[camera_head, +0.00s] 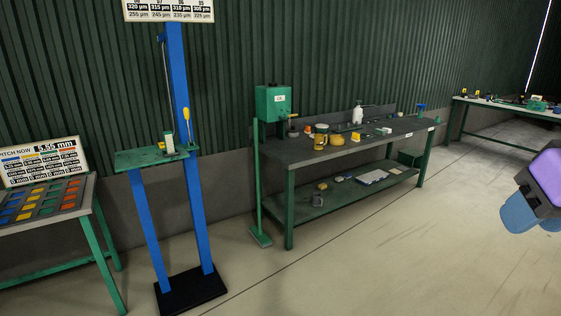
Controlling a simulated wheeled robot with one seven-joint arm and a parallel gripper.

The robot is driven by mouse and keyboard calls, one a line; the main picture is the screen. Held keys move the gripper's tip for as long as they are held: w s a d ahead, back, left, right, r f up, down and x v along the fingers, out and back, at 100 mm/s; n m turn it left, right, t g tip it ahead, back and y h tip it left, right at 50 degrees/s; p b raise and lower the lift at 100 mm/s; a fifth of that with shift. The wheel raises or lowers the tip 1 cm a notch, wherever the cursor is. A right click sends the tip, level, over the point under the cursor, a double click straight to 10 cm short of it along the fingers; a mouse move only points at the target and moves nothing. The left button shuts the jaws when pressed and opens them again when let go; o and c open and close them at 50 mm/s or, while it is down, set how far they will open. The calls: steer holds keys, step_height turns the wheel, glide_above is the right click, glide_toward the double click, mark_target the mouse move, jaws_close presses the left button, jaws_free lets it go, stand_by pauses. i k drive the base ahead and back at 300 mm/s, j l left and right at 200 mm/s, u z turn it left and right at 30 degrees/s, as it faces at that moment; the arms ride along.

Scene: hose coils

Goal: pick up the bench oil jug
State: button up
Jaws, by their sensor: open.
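The dark workbench (262,150) stands against the ribbed green wall, right of centre. Several small items are on its top. A white bottle-like container (357,115) stands toward the back of the bench. A yellow can-like item (320,141) is nearer the front left, and a small dark item with a neck (292,131) is at the left end. They are too small for me to tell which one is the bench oil jug. Part of my arm shows at the right edge, far from the bench in the picture. My gripper's fingers are not in view.
A green box (272,102) on a post stands at the bench's left end. A blue stand (150,225) with a green shelf and black base is left of it. A sample table (90,200) is far left, another table (500,105) far right. Floor in front is clear.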

mark_target(318, 144)
steer(key=i+u, duration=0.4)
steer(key=i, duration=2.7)
steer(key=i+j, duration=0.1)
steer(key=i, duration=1.2)
